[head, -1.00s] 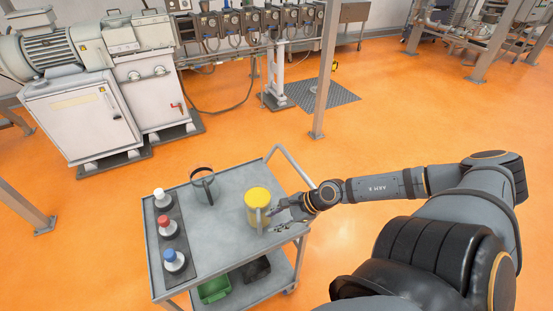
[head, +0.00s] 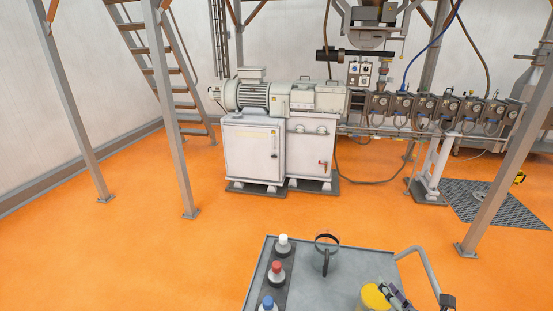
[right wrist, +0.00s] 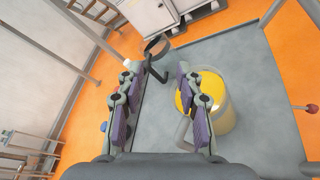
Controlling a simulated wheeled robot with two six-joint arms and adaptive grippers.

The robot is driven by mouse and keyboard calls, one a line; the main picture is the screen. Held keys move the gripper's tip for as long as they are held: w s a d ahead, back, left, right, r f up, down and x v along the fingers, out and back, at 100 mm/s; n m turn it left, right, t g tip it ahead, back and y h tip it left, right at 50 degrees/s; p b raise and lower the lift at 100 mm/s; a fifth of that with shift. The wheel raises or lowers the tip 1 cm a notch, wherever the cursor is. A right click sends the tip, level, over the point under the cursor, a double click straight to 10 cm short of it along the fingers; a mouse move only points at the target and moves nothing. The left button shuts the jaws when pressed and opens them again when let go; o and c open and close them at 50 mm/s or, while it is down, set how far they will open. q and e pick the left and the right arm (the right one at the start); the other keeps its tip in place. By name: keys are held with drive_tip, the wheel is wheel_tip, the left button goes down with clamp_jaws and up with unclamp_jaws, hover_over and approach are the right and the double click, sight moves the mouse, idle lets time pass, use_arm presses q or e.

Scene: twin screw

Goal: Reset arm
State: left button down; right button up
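My right gripper (head: 397,294) shows at the bottom edge of the head view, over the right part of the grey cart (head: 330,285). In the right wrist view its two purple-padded fingers (right wrist: 157,108) are wide apart with nothing gripped between them. A jug with yellow contents (head: 374,298) stands on the cart beside the gripper. In the wrist view this jug (right wrist: 221,115) is partly behind the right-hand finger, its handle near that finger; whether they touch I cannot tell. My left gripper is not in view.
An empty dark-handled jug (head: 326,245) stands at the cart's back. White-capped (head: 283,244), red-capped (head: 276,271) and blue-capped (head: 268,303) bottles stand in a row on the cart's left side. Orange floor (head: 160,250) is clear left of the cart. A grey post (head: 500,185) stands behind right.

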drive_tip(key=s+d+f+m+g+h, duration=0.2)
drive_tip(key=s+m+g+h, duration=0.15)
drive_tip(key=m, duration=0.65)
drive_tip(key=s+d+f+m+g+h, duration=0.1)
drive_tip(key=s+f+m+g+h, duration=0.2)
drive_tip(key=m, duration=0.7)
drive_tip(key=s+a+f+m+g+y, duration=0.4)
drive_tip(key=s+a+m+g, duration=0.1)
drive_tip(key=s+a+m, duration=0.45)
wheel_tip(320, 180, down, 24)
drive_tip(key=d+g+b, duration=0.1)
drive_tip(key=d, duration=0.1)
drive_tip(key=s+d+f+g+b, duration=0.1)
drive_tip(key=s+f, duration=1.9)
drive_tip(key=shift+s+d+b, duration=0.3)
drive_tip(key=shift+s, duration=0.1)
